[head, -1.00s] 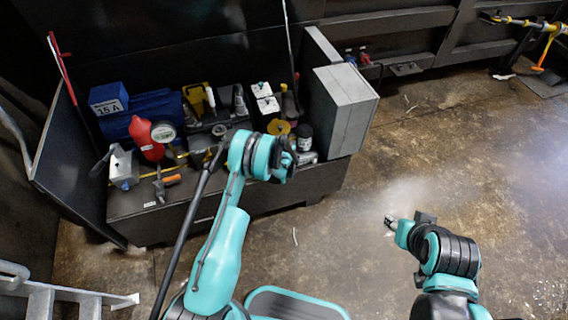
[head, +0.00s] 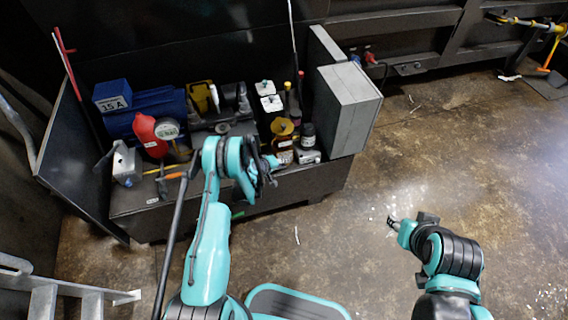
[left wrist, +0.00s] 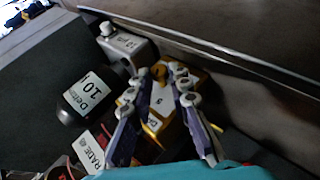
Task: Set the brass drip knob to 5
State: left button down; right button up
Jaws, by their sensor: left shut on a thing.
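The brass drip knob (left wrist: 158,72) shows as a small yellow-brown piece between my left fingertips in the left wrist view. Near it is a white plate with yellow edges (left wrist: 157,101), marked with a 5. In the head view, a round brass top (head: 283,126) sits on an amber vessel at the bench's right part. My left gripper (head: 272,163) is just in front of that vessel; in the left wrist view its fingers (left wrist: 158,79) close on the knob from both sides. Any pointer is hidden. My right gripper (head: 391,222) hangs over the floor, too small to judge.
A black jar (head: 308,134) and a small silver box (head: 307,156) stand close to the right of the vessel. A grey cabinet (head: 346,105) bounds that side. A red can (head: 147,133) and blue motor (head: 150,110) are left. The floor ahead is open.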

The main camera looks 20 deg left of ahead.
dwell(0.4)
pick_arm(q)
jog(key=c, duration=1.4)
grip_release()
jog(key=shift+r, duration=0.1)
notch_tip(320, 180, up, 10)
jog(key=shift+f, duration=0.1)
